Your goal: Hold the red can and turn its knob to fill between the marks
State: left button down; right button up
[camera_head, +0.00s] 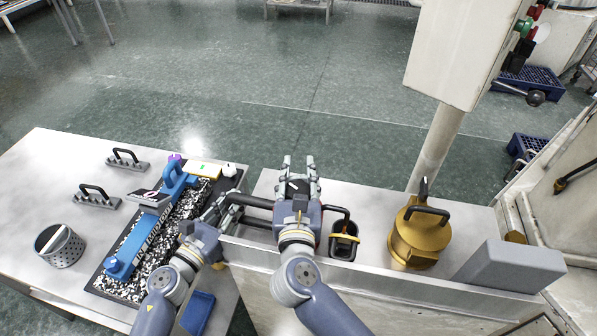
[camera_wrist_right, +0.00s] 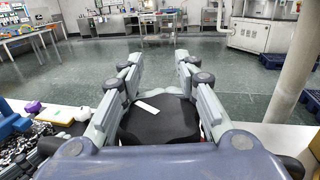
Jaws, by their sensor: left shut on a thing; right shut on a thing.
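My right gripper (camera_head: 299,172) is shut on a black round knob (camera_wrist_right: 160,122) with a white pointer mark, seen between its fingers in the right wrist view. The red can lies under this gripper and is almost fully hidden; its fill marks are not visible. My left gripper (camera_head: 229,203) is at the left end of a dark horizontal handle (camera_head: 258,203) that runs toward the place under the right gripper. It is shut on this handle, which seems to belong to the can.
A brass can (camera_head: 418,236) with a black handle and a grey block (camera_head: 508,266) stand to the right. A black handled container (camera_head: 343,240) is just beside my right gripper. The left table holds a blue tool (camera_head: 145,232), a perforated cup (camera_head: 62,247) and black-handled blocks (camera_head: 97,198).

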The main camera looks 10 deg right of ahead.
jog(key=shift+d, duration=0.2)
jog(key=o, duration=1.3)
jog(key=shift+c, duration=0.2)
jog(key=shift+a, duration=0.15)
jog(key=shift+s, duration=0.1)
jog(key=s+a, duration=0.2)
jog(key=s, duration=0.9)
jog(key=shift+s, duration=0.3)
jog(key=shift+a, duration=0.1)
